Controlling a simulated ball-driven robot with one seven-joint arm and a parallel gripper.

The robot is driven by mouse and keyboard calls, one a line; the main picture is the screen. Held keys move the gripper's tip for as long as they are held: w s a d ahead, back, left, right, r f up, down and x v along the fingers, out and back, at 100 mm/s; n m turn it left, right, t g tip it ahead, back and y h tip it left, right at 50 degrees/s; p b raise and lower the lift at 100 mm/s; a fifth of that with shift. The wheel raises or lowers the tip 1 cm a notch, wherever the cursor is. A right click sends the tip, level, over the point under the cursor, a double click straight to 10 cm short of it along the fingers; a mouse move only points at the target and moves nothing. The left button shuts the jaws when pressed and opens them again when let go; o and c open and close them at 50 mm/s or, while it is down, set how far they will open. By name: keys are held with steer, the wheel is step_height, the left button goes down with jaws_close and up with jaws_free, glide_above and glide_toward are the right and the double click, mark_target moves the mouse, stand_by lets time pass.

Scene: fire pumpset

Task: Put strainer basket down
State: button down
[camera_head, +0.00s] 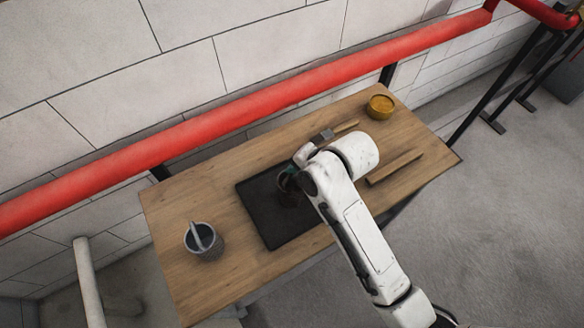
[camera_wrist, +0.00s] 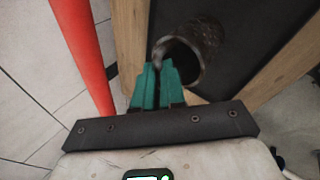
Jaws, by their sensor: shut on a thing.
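The strainer basket (camera_wrist: 207,47) is a dark, rough-walled cylinder with an open mouth, seen tilted in the wrist view. My gripper (camera_wrist: 159,68) has green fingers shut on its rim at the near left side. In the head view my gripper (camera_head: 289,178) is over the black mat (camera_head: 263,223) on the wooden table, and the basket (camera_head: 287,197) shows only as a dark shape below it, partly hidden by my arm. The mat (camera_wrist: 255,60) lies behind the basket in the wrist view. I cannot tell whether the basket touches the mat.
A grey cup (camera_head: 205,246) with a tool in it stands left of the mat on the table (camera_head: 172,263). A yellow tin (camera_head: 380,106), a wooden-handled tool (camera_head: 345,127) and a wooden strip (camera_head: 396,167) lie to the right. A red pipe (camera_head: 225,110) runs behind the table.

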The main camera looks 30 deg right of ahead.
steer(key=c, duration=1.6)
jaws_free()
steer(key=shift+a+f, duration=0.1)
steer(key=shift+c, duration=0.2)
steer(key=o, duration=0.4)
steer(key=v, duration=1.2)
steer(key=shift+w+r+b, duration=0.1)
steer(key=shift+r+b, duration=0.1)
steer(key=shift+b, duration=0.2)
steer(key=s+d+f+m+g+h, duration=0.1)
steer(key=s+f+m, duration=0.3)
steer(key=s+m, duration=0.2)
steer(key=s+d+f+m+g+h, duration=0.1)
steer(key=s+d+f+m+g, duration=0.1)
steer(key=s+f+m, duration=0.3)
steer(key=s+d+f+m+g+h, duration=0.1)
steer(key=s+f+m, duration=0.4)
steer(key=m, duration=0.7)
steer(key=shift+s+d+f+g, duration=0.1)
steer(key=shift+s+d+g, duration=0.4)
steer(key=shift+s+g, duration=0.25)
